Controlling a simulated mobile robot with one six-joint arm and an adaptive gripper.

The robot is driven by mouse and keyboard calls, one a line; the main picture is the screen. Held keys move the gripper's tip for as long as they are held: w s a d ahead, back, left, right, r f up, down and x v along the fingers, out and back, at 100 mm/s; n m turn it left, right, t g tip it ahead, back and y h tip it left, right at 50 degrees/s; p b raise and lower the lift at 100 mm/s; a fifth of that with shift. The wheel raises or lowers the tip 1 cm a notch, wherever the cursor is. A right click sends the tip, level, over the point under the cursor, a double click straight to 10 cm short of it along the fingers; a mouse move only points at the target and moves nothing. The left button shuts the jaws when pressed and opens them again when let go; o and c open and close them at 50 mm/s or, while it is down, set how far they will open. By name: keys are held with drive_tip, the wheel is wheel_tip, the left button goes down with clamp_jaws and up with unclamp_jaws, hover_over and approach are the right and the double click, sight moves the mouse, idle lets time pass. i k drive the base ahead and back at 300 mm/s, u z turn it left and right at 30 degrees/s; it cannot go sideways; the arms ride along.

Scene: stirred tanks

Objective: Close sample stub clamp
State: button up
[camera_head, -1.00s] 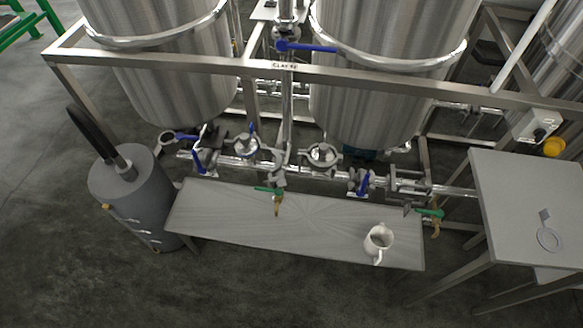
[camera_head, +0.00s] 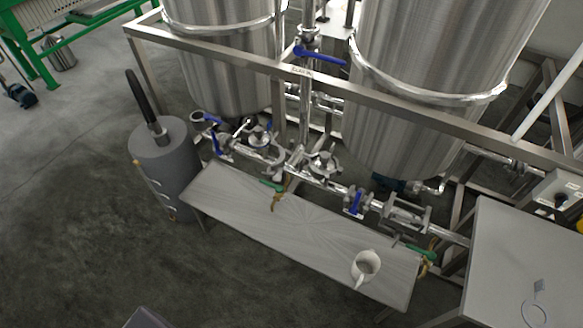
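I cannot tell which fitting is the sample stub clamp. A pipe run (camera_head: 285,165) with several metal fittings lies below the two tanks, behind a low steel bench. A ring-shaped clamp fitting (camera_head: 197,117) sits at its left end beside a blue-handled valve (camera_head: 217,145). Round clamp-like fittings show at the middle left (camera_head: 258,136) and the middle (camera_head: 323,165); whether they are open or shut is too small to tell. Small taps with green handles stand at the bench's back (camera_head: 272,186) and right end (camera_head: 420,251). My gripper is not in view.
The low bench (camera_head: 300,235) holds a white jug (camera_head: 365,266) near its right end. A grey cylinder (camera_head: 165,165) with a black hose stands left. A side table (camera_head: 510,250) with a flat ring (camera_head: 534,314) stands right.

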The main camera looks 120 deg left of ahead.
sight(279, 162)
drive_tip(key=u, duration=0.1)
drive_tip(key=i, duration=0.2)
drive_tip(key=u, duration=0.95)
drive_tip(key=k, duration=0.2)
drive_tip(key=u, duration=3)
